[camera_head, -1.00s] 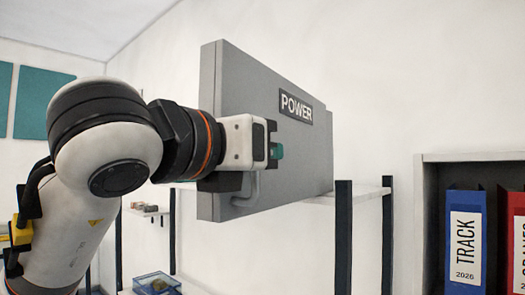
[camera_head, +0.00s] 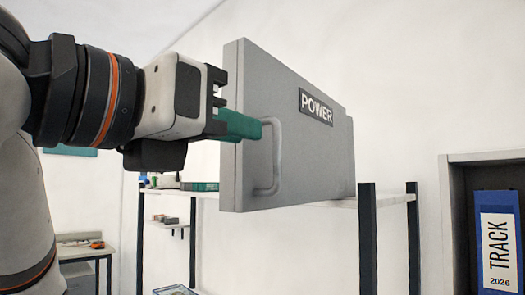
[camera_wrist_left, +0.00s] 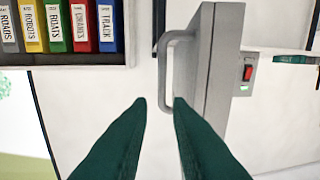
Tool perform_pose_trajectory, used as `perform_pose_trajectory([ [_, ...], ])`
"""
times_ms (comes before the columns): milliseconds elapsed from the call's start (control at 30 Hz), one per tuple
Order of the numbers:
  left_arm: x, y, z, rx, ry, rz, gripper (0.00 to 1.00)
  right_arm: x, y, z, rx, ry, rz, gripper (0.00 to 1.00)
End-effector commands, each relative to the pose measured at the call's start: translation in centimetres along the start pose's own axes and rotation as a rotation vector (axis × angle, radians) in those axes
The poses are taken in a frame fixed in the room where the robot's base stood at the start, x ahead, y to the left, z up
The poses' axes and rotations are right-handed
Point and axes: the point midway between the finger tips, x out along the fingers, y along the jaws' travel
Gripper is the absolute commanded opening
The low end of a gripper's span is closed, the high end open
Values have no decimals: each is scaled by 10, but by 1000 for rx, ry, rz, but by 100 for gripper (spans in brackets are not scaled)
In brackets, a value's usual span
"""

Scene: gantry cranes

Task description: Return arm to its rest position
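A grey box (camera_head: 310,155) with a POWER label (camera_head: 317,107) and a handle (camera_head: 272,157) is in the middle of the head view. My left gripper (camera_head: 258,128) comes in from the left, its green fingers overlapping the box's edge in the picture, near the handle top. In the left wrist view the two fingers (camera_wrist_left: 160,102) are apart with nothing between their tips. The handle (camera_wrist_left: 163,75) stands just beyond them, and no contact is seen. A red switch (camera_wrist_left: 247,73) with a green light shows on the box's right part. My right gripper is not in view.
A shelf with dark posts (camera_head: 367,240) stands below and behind the box. A cabinet at the right holds a blue TRACK binder (camera_head: 497,240); the wrist view shows several binders in it. A small table (camera_head: 85,252) is at the far left. White wall is behind.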

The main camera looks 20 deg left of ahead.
Motion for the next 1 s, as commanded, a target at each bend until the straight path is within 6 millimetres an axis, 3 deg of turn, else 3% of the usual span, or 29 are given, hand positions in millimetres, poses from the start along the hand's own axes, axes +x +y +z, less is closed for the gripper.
perform_pose_trajectory([
  [200,-18,0,0,0,0,0,18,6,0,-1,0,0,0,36],
  [767,-16,1,1,1,-5,8,18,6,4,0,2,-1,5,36],
  [867,-3,12,14,12,-37,84,18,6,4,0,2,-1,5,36],
  [1000,29,51,56,10,-123,368,18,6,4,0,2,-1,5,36],
])
